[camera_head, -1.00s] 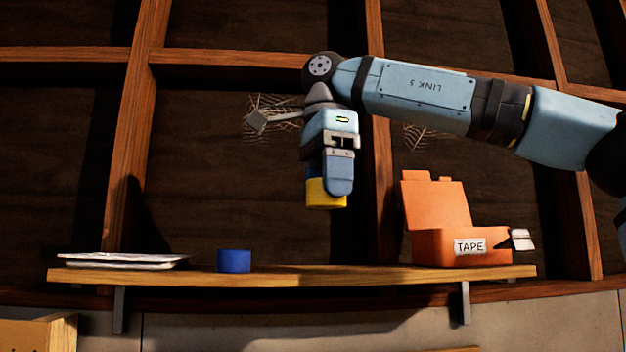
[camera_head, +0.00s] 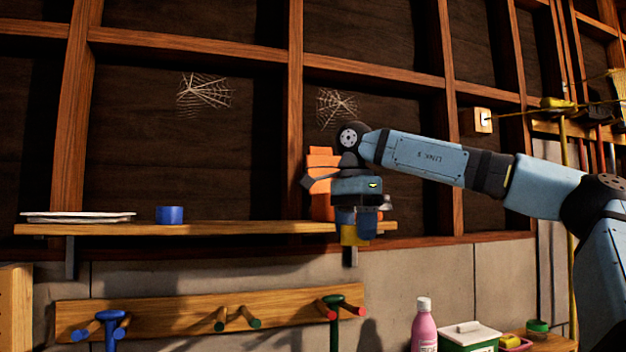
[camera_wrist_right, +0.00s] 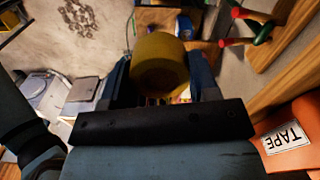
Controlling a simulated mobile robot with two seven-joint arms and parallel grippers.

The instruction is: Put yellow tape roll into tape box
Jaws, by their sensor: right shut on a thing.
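The yellow tape roll (camera_head: 354,236) is held between the fingers of my right gripper (camera_head: 357,230), in front of the shelf's right end. In the right wrist view the yellow tape roll (camera_wrist_right: 159,65) sits between the two dark fingers (camera_wrist_right: 163,80). The orange tape box (camera_head: 320,180) stands on the shelf behind my right gripper, its lid raised; the gripper hides most of its body. Its TAPE label and part of its orange wall (camera_wrist_right: 290,155) show at the lower right of the right wrist view. My left gripper is not in view.
The wooden shelf (camera_head: 230,228) holds a blue tape roll (camera_head: 170,215) and a flat white stack (camera_head: 78,217). Below is a peg rail (camera_head: 180,317) with hanging tools. A pink bottle (camera_head: 424,325) and a green-and-white box (camera_head: 470,337) stand at lower right.

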